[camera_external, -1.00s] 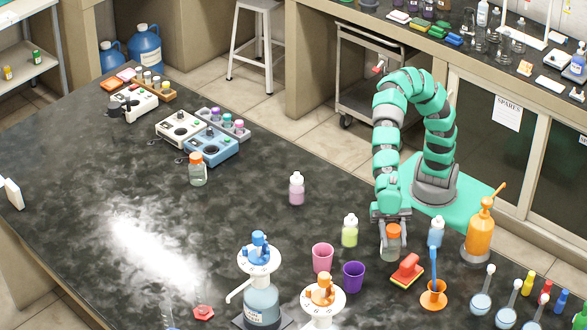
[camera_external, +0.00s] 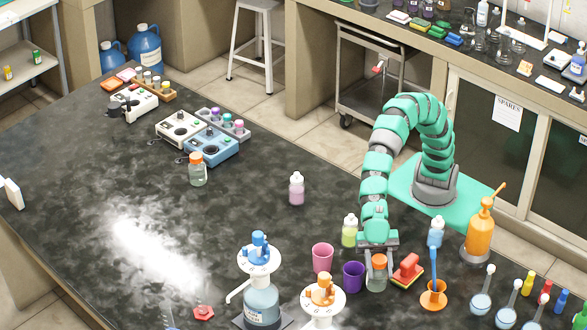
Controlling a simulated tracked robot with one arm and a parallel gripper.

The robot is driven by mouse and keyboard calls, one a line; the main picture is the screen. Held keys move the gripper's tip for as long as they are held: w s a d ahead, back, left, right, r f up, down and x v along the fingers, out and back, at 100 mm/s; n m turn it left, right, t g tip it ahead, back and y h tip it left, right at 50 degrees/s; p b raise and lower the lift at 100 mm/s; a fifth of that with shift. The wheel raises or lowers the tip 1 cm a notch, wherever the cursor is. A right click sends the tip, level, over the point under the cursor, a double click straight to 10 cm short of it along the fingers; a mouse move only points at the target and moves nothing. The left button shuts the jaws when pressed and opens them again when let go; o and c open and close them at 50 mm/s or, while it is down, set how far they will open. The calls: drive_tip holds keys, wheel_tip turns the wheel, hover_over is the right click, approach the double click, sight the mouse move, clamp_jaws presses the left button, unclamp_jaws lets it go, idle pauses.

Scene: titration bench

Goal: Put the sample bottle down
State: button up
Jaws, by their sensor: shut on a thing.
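The sample bottle (camera_external: 376,277) is a clear jar with an orange cap. My gripper (camera_external: 377,253) is shut on it from above, around the cap area. The bottle is upright, between the purple cup and the red sponge-like block. I cannot tell whether its base touches the bench. Another orange-capped jar (camera_external: 197,170) stands alone on the bench at left, beside the blue stirrer.
A purple cup (camera_external: 353,276) stands close left of the bottle, a pink cup (camera_external: 322,257) farther left. A red block (camera_external: 407,269) is close right. A yellow-green bottle (camera_external: 349,231) is behind. The bench (camera_external: 100,220) at left is largely clear.

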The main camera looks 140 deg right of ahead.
drive_tip(key=shift+w+a+f+b, duration=0.2)
drive_tip(key=shift+w+a+f, duration=0.05)
drive_tip(key=shift+w+f, duration=0.45)
drive_tip(key=shift+w+a+f+b, duration=0.15)
drive_tip(key=shift+w+a+f, duration=0.1)
drive_tip(key=shift+w+f, duration=0.45)
drive_tip(key=shift+w+a+f+b, duration=0.25)
drive_tip(key=shift+w+f, duration=0.3)
drive_tip(key=shift+w, duration=0.25)
drive_tip(key=shift+f, duration=0.1)
drive_tip(key=o, duration=1.1)
drive_tip(key=shift+s+d+r, duration=0.15)
drive_tip(key=shift+r, duration=0.05)
drive_tip(key=p+v, duration=0.1)
drive_tip(key=v, duration=1)
drive_tip(key=shift+s+d, duration=0.25)
drive_tip(key=shift+d, duration=0.05)
